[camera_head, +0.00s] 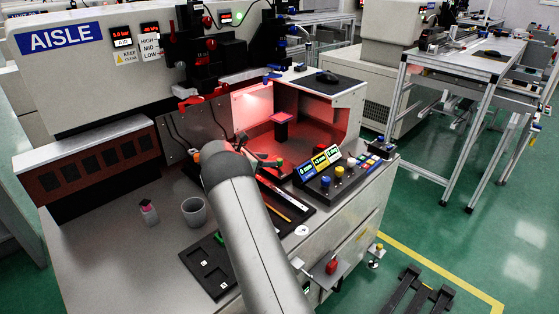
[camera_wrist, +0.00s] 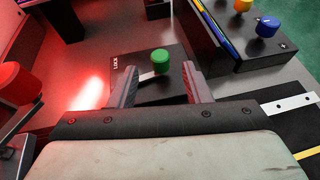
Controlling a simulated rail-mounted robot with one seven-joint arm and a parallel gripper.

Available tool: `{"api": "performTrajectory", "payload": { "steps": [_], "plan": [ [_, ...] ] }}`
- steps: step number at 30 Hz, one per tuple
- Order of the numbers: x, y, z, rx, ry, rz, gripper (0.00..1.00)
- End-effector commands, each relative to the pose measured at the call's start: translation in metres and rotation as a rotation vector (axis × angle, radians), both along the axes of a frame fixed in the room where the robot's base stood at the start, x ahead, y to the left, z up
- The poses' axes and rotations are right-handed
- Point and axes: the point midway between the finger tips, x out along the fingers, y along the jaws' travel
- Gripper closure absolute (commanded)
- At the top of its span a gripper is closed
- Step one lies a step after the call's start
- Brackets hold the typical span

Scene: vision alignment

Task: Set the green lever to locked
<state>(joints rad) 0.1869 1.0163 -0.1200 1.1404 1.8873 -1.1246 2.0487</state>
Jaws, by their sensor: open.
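The green lever shows in the wrist view as a round green knob (camera_wrist: 160,60) on a short pale metal arm. The arm sits on a black base plate (camera_wrist: 145,92) with the word LOCK printed along its left side. My gripper (camera_wrist: 159,70) is open, with one finger to the left of the knob and one to the right. No contact between fingers and knob is clear. In the head view, my gripper (camera_head: 263,160) is at the front of the red-lit bay, and a small green knob (camera_head: 280,161) shows just right of it. My arm hides part of the base there.
A button panel (camera_head: 333,176) with yellow and blue knobs stands to the right; its blue knob (camera_wrist: 267,27) shows in the wrist view. A red knob (camera_wrist: 18,82) is at the left there. A grey cup (camera_head: 194,212) and a black tray (camera_head: 209,268) are on the bench.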

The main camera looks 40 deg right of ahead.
Motion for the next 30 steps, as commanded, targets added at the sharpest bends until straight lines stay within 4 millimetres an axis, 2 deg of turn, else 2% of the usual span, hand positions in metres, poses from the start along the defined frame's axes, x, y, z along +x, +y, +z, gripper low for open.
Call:
{"api": "performTrajectory", "payload": {
  "steps": [3, 10, 15, 23, 27, 28, 30],
  "plan": [
    [-0.001, -0.024, -0.01, 0.0, 0.002, -0.001, 0.56],
    [-0.002, -0.054, -0.022, 0.0, 0.0, 0.0, 0.56],
    [-0.001, -0.062, -0.025, 0.0, 0.0, 0.001, 0.56],
    [-0.001, -0.063, -0.026, 0.0, 0.001, 0.001, 0.56],
    [-0.002, -0.063, -0.025, 0.0, 0.001, 0.001, 0.95],
    [-0.001, -0.063, -0.025, 0.0, 0.001, 0.001, 1.0],
    [-0.001, -0.063, -0.025, 0.0, 0.001, 0.001, 1.0]
  ]
}}
